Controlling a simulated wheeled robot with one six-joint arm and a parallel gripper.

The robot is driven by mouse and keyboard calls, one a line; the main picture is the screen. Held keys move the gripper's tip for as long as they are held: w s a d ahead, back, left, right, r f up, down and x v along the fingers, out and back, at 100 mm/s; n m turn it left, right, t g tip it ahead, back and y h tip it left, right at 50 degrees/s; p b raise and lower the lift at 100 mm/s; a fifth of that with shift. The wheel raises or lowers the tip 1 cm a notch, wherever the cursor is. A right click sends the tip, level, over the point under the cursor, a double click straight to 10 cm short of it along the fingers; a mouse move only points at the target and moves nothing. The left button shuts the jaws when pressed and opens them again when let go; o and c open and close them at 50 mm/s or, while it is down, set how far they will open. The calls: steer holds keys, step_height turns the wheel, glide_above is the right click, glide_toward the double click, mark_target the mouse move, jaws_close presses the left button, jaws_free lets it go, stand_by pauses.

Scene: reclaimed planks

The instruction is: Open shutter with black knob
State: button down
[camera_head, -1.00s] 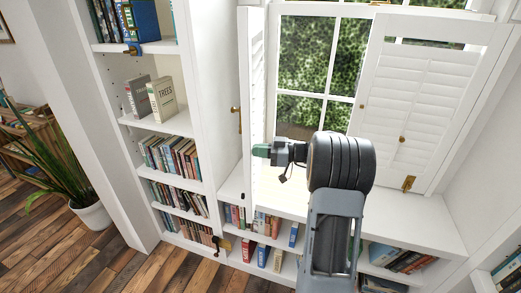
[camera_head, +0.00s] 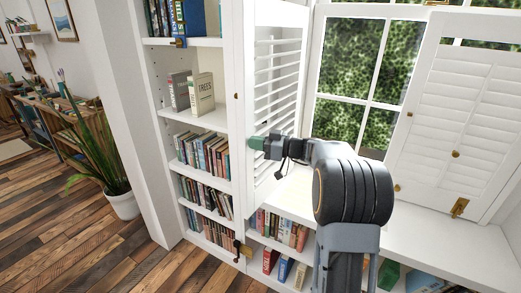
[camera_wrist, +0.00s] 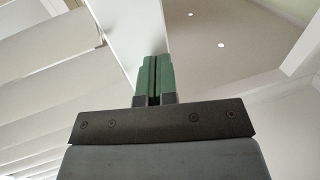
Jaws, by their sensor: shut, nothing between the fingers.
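The left white louvered shutter (camera_head: 278,85) stands swung out from the window beside the bookcase. Its slats (camera_wrist: 45,70) fill the left of the wrist view, with its plain edge board (camera_wrist: 125,30) beside my fingers. My gripper (camera_head: 255,142) has green fingertips and is shut and empty, near the shutter's outer edge. The fingertips (camera_wrist: 153,80) lie together in the wrist view. Whether they touch the shutter I cannot tell. The right shutter (camera_head: 455,110) covers part of the window and has small brownish knobs and a brass latch (camera_head: 459,207). I make out no black knob on the left shutter.
A white bookcase (camera_head: 205,125) with several rows of books stands left of the shutter. A dark fitting (camera_head: 237,244) shows at its lower edge. The white window seat (camera_head: 420,225) runs below the window. A potted plant (camera_head: 122,205) stands on the open wood floor at left.

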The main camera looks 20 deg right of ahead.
steer(key=shift+s+d+r, duration=0.15)
steer(key=s+d+b, duration=0.5)
steer(key=s+d, duration=0.4)
steer(key=s, duration=0.3)
step_height(320, 180, down, 9)
steer(key=s+a+m+g+h, duration=0.1)
steer(key=m+g+h, duration=0.25)
steer(key=m, duration=0.65)
steer(key=s+a+f+m+g+h+p, duration=0.35)
steer(key=s+a+m+h+p, duration=0.2)
steer(key=s, duration=0.25)
steer(key=s+a+r+n+h+p, duration=0.4)
steer(key=s+a+r+h+p, duration=0.1)
steer(key=s+a+r+p, duration=0.2)
steer(key=shift+a+r+n+p, duration=0.15)
steer(key=shift+r+n+p, duration=0.2)
steer(key=shift+r+p, duration=0.5)
